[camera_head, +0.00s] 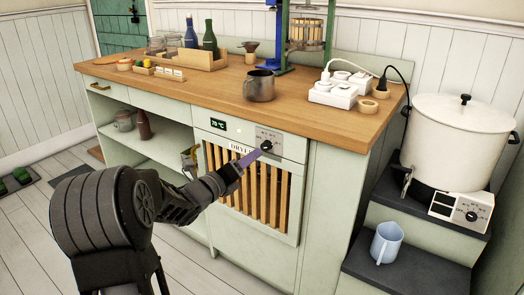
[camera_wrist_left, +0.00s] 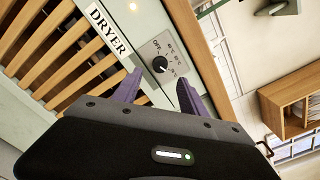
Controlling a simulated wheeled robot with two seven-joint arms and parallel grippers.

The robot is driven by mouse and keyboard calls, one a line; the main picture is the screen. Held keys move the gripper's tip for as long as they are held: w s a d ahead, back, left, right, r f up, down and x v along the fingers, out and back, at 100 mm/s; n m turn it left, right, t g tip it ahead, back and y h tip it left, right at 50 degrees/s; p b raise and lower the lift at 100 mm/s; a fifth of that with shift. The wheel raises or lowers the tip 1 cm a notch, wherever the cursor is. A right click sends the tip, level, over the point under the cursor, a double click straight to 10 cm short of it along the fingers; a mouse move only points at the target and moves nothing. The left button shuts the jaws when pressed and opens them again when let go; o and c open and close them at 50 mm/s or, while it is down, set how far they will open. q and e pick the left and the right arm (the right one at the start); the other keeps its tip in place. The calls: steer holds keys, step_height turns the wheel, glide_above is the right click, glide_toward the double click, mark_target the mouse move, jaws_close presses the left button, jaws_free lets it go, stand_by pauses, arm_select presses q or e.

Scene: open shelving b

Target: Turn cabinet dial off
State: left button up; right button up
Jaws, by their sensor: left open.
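The cabinet dial (camera_head: 267,146) is a small black knob on a grey square plate at the upper right of the dryer's front panel. In the left wrist view the knob (camera_wrist_left: 160,64) shows with "OFF" printed beside it and other marks around it; I cannot tell its exact setting. My left gripper (camera_head: 255,154) has purple fingers and points at the dial from the front left. In the wrist view its two fingers (camera_wrist_left: 160,77) are apart, with the knob seen between and just beyond the tips. I cannot tell whether they touch it. My right gripper is not in view.
A "DRYER" label (camera_wrist_left: 108,29) and wooden slats (camera_head: 265,195) lie beside and below the dial. The wooden counter (camera_head: 210,88) overhangs above, holding a dark mug (camera_head: 259,86). A large white pot (camera_head: 458,140) stands at right.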

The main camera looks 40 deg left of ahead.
mark_target(264, 148)
arm_select(q)
steer(key=w, duration=0.7)
steer(key=shift+w, duration=0.1)
jaws_close()
stand_by(0.4)
